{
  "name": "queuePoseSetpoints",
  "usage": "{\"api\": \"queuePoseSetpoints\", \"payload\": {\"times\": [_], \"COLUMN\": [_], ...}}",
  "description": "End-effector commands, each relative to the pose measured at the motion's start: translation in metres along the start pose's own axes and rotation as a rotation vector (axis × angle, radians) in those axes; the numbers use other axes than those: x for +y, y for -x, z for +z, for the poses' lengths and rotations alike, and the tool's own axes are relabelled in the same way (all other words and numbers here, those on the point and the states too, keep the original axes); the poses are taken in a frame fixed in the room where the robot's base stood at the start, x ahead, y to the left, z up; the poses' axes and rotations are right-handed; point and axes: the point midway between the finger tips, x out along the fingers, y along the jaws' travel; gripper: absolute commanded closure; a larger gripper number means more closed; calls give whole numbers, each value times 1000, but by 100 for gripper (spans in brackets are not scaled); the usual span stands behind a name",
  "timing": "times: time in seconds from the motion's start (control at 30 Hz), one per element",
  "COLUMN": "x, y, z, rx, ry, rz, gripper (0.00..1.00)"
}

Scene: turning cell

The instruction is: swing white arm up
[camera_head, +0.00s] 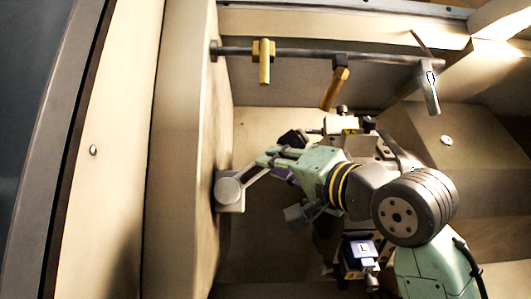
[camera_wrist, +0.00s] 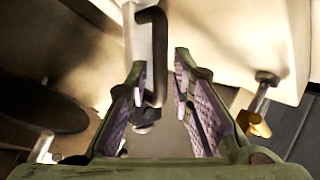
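The white arm (camera_head: 229,191) is mounted low on the left cell wall in the head view. It slants up and right from a round pivot toward my gripper (camera_head: 268,158), which partly hides its far end. In the wrist view the white arm (camera_wrist: 138,42) enters from the top, with a dark bent handle (camera_wrist: 158,55) on it. My gripper (camera_wrist: 160,65) has green fingers with purple pads, standing apart on either side of the dark handle. The handle appears nearer the left finger, with a gap to the right one. Contact with the left finger cannot be told.
A dark rail (camera_head: 310,54) crosses above, bearing a yellow nozzle (camera_head: 264,68), another yellow one (camera_head: 334,89) and a grey one (camera_head: 430,92). The cell's left wall (camera_head: 185,150) stands close beside the arm. A blue-topped block (camera_head: 359,250) sits below my gripper.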

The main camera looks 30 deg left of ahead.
Motion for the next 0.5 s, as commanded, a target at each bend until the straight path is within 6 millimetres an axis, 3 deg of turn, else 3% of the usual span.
{"api": "queuePoseSetpoints", "payload": {"times": [0.2, 0.5], "x": [-1, 1], "y": [-31, -39], "z": [-1, 0], "rx": [-1, 2], "ry": [-1, 1], "rz": [1, 0], "gripper": [79, 79]}}
